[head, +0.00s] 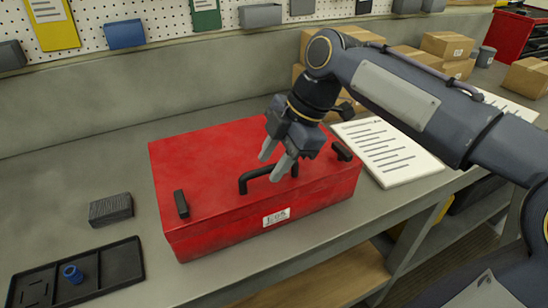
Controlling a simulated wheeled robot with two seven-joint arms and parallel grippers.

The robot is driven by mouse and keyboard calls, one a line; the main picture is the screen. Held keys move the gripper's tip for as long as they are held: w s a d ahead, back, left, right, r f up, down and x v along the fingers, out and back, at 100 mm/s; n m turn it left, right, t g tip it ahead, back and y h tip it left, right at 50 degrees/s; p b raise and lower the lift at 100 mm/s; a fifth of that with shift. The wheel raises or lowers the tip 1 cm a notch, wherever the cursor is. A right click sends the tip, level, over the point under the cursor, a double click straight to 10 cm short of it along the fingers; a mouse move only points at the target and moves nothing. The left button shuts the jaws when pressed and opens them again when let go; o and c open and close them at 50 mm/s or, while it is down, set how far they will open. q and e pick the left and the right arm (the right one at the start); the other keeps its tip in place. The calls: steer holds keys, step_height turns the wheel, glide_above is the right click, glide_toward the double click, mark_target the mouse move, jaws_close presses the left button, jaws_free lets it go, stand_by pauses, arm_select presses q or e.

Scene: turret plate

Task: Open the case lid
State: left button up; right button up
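The red case (205,155) lies shut on the grey workbench, its lid flat. A black handle (262,175) stands on top near the front edge, with a black latch (181,204) at the left and another black latch (341,151) at the right. A white label (276,217) is on the front face. My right gripper (273,164) hangs over the lid, just above and behind the handle, pointing down. Its two pale fingers are apart with nothing seen between them. I cannot tell whether a finger touches the handle. My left gripper is not in view.
A black tray (110,265) with a blue ring-like part (72,273) lies front left, near a dark block (110,209). A printed white sheet (388,150) lies right of the case. Cardboard boxes (448,45) stand at the back. A pegboard with bins is behind.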

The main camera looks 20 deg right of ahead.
jaws_close()
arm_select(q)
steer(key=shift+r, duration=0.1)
arm_select(e)
steer(key=shift+r, duration=0.1)
